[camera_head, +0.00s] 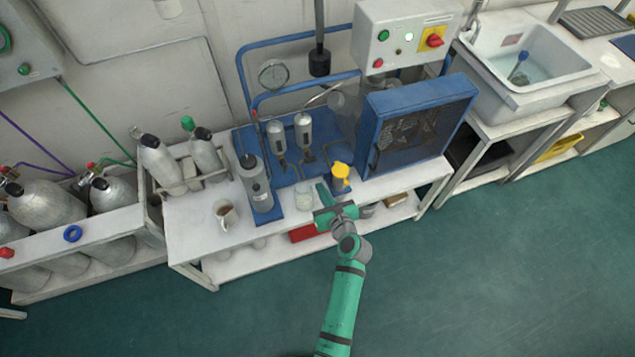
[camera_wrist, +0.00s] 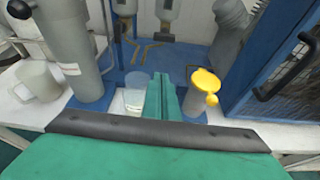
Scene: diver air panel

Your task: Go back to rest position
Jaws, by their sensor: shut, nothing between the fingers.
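My gripper (camera_head: 321,190) is at the front edge of the white bench (camera_head: 190,241), at the end of my green arm. In the wrist view its green fingers (camera_wrist: 161,97) are together with nothing between them. They point toward the blue panel base, between a clear glass beaker (camera_head: 303,195) on the left and a grey cylinder with a yellow cap (camera_head: 341,171) on the right. The beaker (camera_wrist: 134,95) and the yellow cap (camera_wrist: 206,80) also show in the wrist view. My gripper looks apart from both.
A grey canister (camera_head: 256,185) and a white mug (camera_head: 227,215) stand left on the bench. A blue caged fan box (camera_head: 415,125) stands right. Gas cylinders (camera_head: 48,203) lie in a rack at far left. The green floor (camera_head: 500,260) in front is clear.

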